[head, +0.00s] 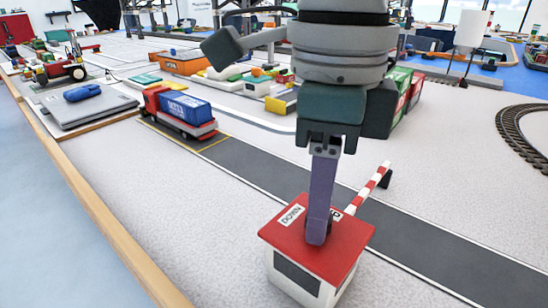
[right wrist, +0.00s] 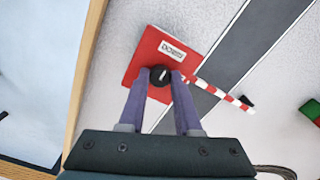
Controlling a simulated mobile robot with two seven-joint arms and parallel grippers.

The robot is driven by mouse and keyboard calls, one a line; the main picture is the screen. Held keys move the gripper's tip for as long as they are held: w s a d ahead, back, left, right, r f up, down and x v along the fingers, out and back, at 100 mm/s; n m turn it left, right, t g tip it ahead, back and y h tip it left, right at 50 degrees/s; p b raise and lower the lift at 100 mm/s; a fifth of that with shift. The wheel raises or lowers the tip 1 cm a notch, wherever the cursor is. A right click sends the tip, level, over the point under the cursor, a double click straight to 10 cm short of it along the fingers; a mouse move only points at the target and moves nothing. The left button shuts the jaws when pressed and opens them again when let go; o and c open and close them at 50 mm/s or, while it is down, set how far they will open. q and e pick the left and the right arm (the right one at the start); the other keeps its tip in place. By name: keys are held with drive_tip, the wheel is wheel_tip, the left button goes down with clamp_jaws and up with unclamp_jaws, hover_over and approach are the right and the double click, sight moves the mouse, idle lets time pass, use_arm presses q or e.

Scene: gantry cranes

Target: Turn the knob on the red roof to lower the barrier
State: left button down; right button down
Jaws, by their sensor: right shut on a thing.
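The small booth (head: 290,280) with a red roof (head: 275,240) stands at the front of the table, beside the road. White labels lie on the roof; one reads DOWN (head: 291,216), and the other is mostly hidden by my gripper. In the right wrist view the black knob (right wrist: 160,76) sits on the roof between the fingertips of my right gripper (right wrist: 161,77), which is shut on it from above. The red and white striped barrier (head: 368,190) extends from beside the booth across the road, and it also shows in the right wrist view (right wrist: 218,92). My left gripper is not in view.
A red truck with a blue container (head: 182,110) stands on the road at left. A wooden edge (head: 100,215) borders the table. Green and red containers (head: 402,95) stand behind my right arm. A curved train track (head: 520,135) lies at right. The surface around the booth is clear.

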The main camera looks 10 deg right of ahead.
drive_tip(key=c, duration=0.6)
unclamp_jaws()
wheel_tip(320, 180, up, 10)
drive_tip(key=p, duration=0.1)
